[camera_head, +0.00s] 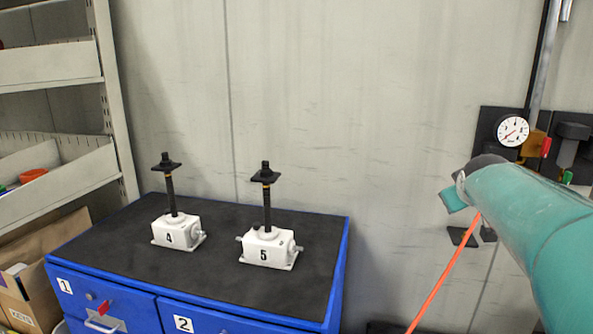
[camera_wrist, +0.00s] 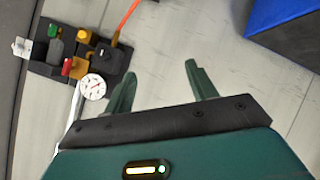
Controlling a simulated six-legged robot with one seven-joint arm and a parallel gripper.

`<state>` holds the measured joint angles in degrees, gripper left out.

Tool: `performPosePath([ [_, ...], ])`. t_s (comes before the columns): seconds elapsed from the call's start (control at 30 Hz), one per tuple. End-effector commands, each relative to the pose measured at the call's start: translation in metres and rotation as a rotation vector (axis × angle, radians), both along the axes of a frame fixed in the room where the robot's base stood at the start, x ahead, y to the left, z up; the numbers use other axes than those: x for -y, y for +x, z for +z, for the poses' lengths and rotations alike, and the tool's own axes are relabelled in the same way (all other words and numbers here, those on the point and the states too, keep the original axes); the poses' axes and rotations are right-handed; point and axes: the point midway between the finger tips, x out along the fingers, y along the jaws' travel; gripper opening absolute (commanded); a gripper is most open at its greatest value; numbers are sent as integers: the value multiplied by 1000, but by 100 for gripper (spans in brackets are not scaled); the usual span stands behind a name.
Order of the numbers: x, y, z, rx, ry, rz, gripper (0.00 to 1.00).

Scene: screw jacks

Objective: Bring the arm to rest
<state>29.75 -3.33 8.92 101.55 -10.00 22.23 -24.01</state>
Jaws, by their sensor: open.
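My gripper (camera_wrist: 160,70) shows in the wrist view with its two green fingers spread apart. Nothing is between them, only pale wall or floor behind. In the head view my teal arm reaches in from the right edge, and its far end is in front of the wall. The gripper's fingers cannot be made out clearly there. Two white screw jacks, number 4 (camera_head: 177,231) and number 5 (camera_head: 268,247), stand upright on the dark top of a blue cabinet (camera_head: 130,245). My arm is well to the right of both and apart from them.
A wall panel with a round gauge (camera_head: 512,131) is close behind my arm; the gauge (camera_wrist: 93,87) also shows in the wrist view. An orange line (camera_head: 445,272) hangs beside the arm. Shelves (camera_head: 60,165) with bins stand left. The wall between cabinet and arm is clear.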

Motion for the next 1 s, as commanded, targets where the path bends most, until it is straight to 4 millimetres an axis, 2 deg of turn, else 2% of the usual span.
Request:
performPosePath([
  [0.03, -30, -19, -7, -24, 40, 9, 57],
  [0.1, -62, -46, -20, -60, 102, 9, 57],
  [0.17, -88, -71, -32, -94, 156, 9, 57],
  [0.3, -140, -132, -67, -178, 278, 2, 57],
  [0.5, -195, -224, -124, -311, 442, -12, 57],
  [0.6, -212, -258, -148, -369, 500, -20, 57],
  [0.7, -220, -279, -164, -407, 533, -26, 57],
  [0.77, -222, -285, -168, -418, 543, -29, 57],
  [1.0, -223, -286, -169, -421, 546, -31, 57],
])
